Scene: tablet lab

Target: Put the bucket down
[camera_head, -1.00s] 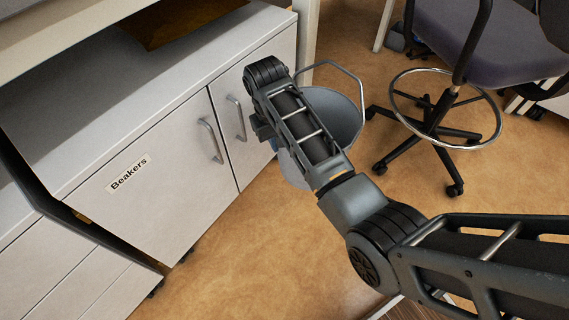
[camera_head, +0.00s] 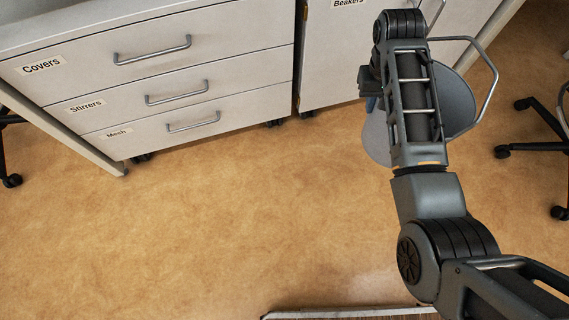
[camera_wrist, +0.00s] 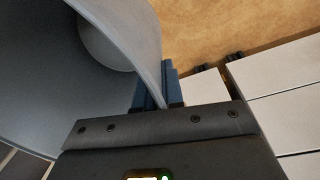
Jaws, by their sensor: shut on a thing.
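The grey metal bucket (camera_head: 456,103) is at the right in the head view, partly hidden behind my arm, with its wire handle (camera_head: 489,88) sticking out to the right. My gripper (camera_head: 371,82) is at the bucket's left side, mostly hidden by my wrist. In the wrist view the bucket (camera_wrist: 60,75) fills the left side, and my gripper (camera_wrist: 160,92) is shut on its wall. The blue fingers press on the wall near the rim. I cannot tell how far the bucket's bottom is from the floor.
A white drawer unit (camera_head: 175,80) labelled Covers, Stirrers and Mesh stands at upper left. The Beakers cabinet (camera_head: 335,60) stands beside it, behind the bucket. Chair legs (camera_head: 540,145) are at the far right. The tan floor (camera_head: 220,220) is clear in the middle and left.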

